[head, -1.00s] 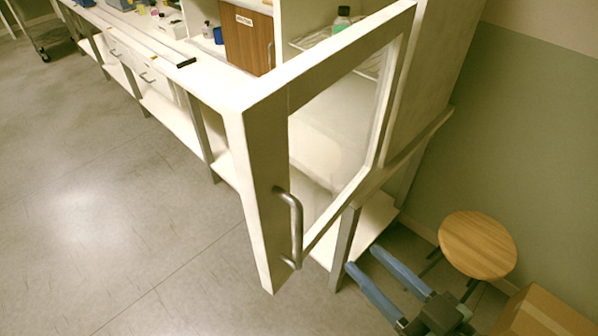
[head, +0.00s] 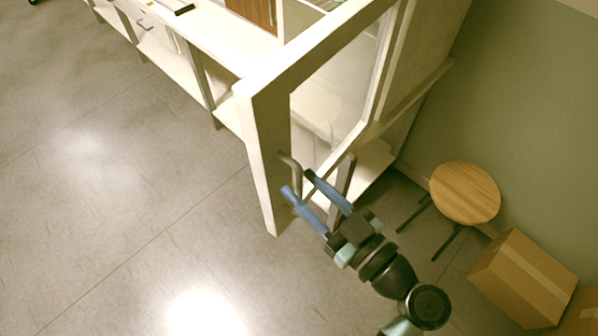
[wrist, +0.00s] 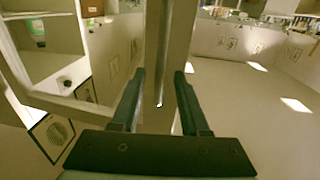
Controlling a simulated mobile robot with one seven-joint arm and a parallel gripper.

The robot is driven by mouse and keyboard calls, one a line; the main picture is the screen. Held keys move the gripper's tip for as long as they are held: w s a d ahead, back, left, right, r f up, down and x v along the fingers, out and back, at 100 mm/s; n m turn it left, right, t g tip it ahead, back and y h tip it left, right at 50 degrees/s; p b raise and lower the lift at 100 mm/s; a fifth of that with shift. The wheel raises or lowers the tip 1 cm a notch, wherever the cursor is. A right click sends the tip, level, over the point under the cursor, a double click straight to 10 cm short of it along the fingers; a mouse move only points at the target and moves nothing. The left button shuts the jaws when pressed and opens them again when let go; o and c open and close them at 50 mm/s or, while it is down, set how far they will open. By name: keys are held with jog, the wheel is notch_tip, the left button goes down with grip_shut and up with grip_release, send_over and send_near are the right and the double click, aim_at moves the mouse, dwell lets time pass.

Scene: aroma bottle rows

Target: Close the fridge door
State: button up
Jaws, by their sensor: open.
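The fridge door (head: 263,150) is a white frame with a glass pane, swung open toward the camera in the head view. Its metal handle (head: 292,172) is a vertical bar near the door's free edge. My gripper (head: 298,183) is open at the handle's lower part, its blue fingers hiding some of it. In the wrist view the handle bar (wrist: 164,60) runs down toward the space between the two fingers (wrist: 159,73). I cannot tell whether either finger touches the handle. The door frame (wrist: 181,50) shows behind it.
A round wooden stool (head: 465,192) and a cardboard box (head: 522,277) stand on the right near the wall. A white bench (head: 215,45) runs off to the upper left. The floor on the left is clear.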

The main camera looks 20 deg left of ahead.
jog(key=shift+x, duration=1.05)
grip_shut()
dwell(0.7)
